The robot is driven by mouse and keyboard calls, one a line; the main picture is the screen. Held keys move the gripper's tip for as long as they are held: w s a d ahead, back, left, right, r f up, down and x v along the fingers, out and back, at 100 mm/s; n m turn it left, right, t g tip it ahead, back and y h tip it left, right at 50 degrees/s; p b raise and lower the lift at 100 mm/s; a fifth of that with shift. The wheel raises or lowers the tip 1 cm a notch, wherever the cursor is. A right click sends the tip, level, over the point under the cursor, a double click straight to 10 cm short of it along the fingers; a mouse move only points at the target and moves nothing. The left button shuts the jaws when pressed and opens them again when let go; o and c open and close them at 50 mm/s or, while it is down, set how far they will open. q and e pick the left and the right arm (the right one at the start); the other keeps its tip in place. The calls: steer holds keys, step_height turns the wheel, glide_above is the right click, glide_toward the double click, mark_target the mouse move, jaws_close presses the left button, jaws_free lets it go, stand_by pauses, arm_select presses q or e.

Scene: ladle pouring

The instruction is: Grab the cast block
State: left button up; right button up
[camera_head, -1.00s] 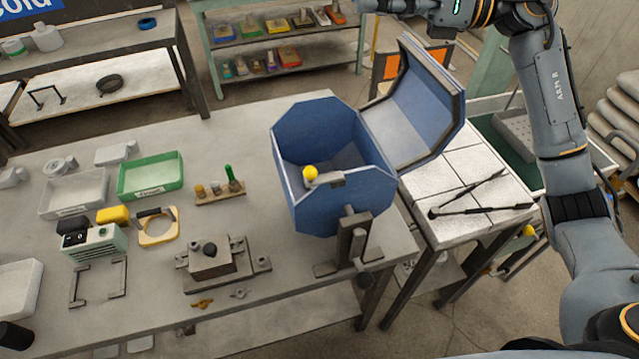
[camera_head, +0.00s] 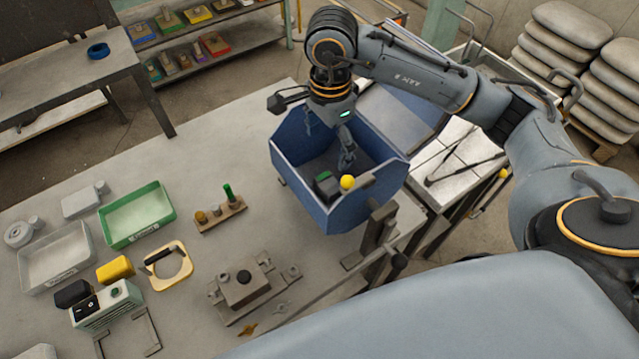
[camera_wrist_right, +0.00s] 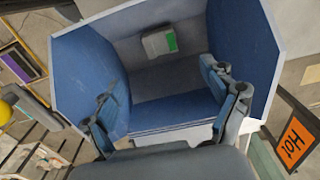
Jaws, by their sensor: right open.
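A small block with a green patch, which I take to be the cast block, sits inside the blue open-topped box (camera_head: 345,208). In the head view the block (camera_head: 327,186) looks dark and lies by the near wall; in the right wrist view the block (camera_wrist_right: 158,42) looks grey with a green end. My right gripper (camera_head: 338,148) points down into the box. In the right wrist view its two fingers (camera_wrist_right: 165,105) are spread wide with nothing between them, and the block is beyond them. My left gripper is not in view.
A post (camera_head: 378,230) stands in front. A green tray (camera_head: 137,212) and a tool holder (camera_head: 220,213) lie left. An orange "Hot" sign (camera_wrist_right: 294,143) shows at right.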

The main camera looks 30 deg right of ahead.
steer(key=b, duration=0.3)
glide_above(329, 184)
steer(key=f, duration=0.6)
steer(key=shift+s, duration=0.2)
steer(key=shift+w+a+f, duration=0.15)
steer(key=shift+a+f, duration=0.05)
steer(key=shift+f, duration=0.75)
steer(key=f+b, duration=0.1)
steer(key=f, duration=0.2)
steer(key=shift+d+f+b, duration=0.2)
steer(key=shift+f+b, duration=0.15)
steer(key=shift+f, duration=0.4)
steer(key=shift+c, duration=0.6)
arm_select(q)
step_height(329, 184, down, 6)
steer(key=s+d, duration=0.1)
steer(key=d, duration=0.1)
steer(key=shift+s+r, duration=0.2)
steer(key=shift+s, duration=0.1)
arm_select(e)
steer(key=shift+r, duration=0.1)
steer(key=c, duration=1.3)
